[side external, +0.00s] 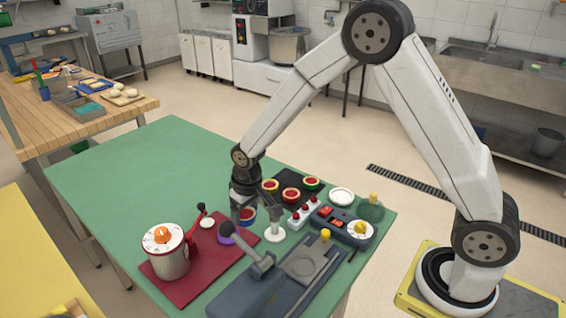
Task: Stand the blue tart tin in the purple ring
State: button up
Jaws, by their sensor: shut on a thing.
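The blue tart tin (248,215) with a red filling shows at the fingers of my gripper (242,213), which is shut on it. The fingers hide part of the tin. The purple ring (227,234) lies just left of and below the tin in the side external view, at the edge of the red board (207,283). The tin is apart from the ring's centre; its exact height above the table is hard to tell.
A dark tray (292,178) holds several other tart tins behind my gripper. A steel pot (170,256) stands on the red board at left. A grey press with a lever (262,262), a white stand (275,235) and a button box (343,222) are close by. The green table (130,185) is clear at far left.

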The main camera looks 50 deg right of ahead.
jog(key=w+f, duration=0.6)
jog(key=shift+w+a+f, duration=0.1)
jog(key=shift+w+a, duration=0.15)
jog(key=shift+w+f, duration=0.1)
jog(key=shift+w+f, duration=0.15)
jog(key=shift+f, duration=1.6)
jog(key=shift+f, duration=0.1)
jog(key=o, duration=1.2)
jog(key=shift+o, duration=0.2)
notch_tip(320, 180, up, 12)
jog(key=s, duration=0.1)
jog(key=shift+s, duration=0.4)
